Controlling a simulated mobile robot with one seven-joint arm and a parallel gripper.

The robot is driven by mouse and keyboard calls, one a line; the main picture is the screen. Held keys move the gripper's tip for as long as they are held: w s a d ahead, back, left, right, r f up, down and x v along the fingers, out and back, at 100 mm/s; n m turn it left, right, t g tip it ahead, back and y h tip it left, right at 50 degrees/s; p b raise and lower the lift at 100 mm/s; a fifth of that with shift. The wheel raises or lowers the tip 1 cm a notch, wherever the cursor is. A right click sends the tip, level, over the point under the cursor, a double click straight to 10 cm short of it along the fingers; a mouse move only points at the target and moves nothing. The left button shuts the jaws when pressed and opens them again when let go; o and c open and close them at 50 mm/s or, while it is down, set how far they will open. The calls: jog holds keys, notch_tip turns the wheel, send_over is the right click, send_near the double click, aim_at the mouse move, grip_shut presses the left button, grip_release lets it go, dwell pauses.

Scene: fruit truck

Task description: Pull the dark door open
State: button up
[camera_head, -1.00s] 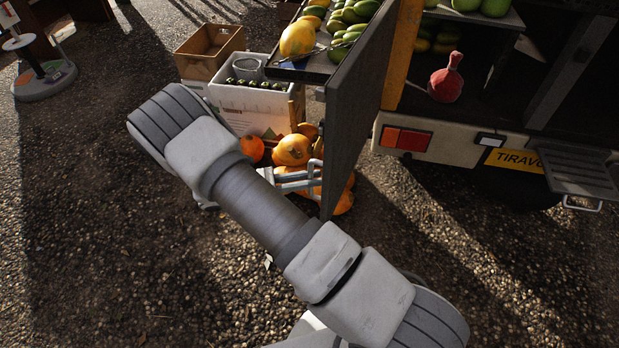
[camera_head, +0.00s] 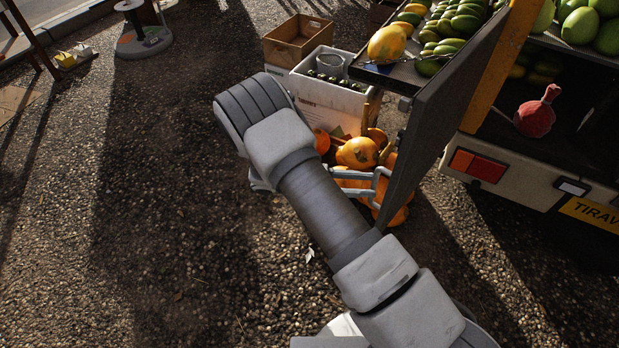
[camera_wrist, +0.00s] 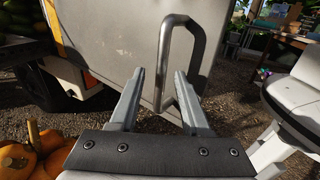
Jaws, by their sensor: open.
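The dark door (camera_head: 454,104) stands swung out from the back of the truck in the head view, seen nearly edge-on. In the wrist view its face (camera_wrist: 118,40) fills the upper middle and looks grey. A bent metal bar handle (camera_wrist: 165,62) is fixed to that face. My gripper (camera_wrist: 160,82) is open, with the lower part of the handle between its fingertips or just beyond them; contact cannot be told.
Pumpkins (camera_head: 358,153) lie on the ground close to my gripper. A white crate (camera_head: 334,99), a cardboard box (camera_head: 297,40) and a fruit tray (camera_head: 400,76) stand behind. The truck's bumper (camera_head: 515,176) is right of the door.

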jog(key=w+a, duration=0.1)
jog(key=a, duration=1.3)
jog(key=shift+a, duration=0.3)
jog(key=shift+w, duration=0.1)
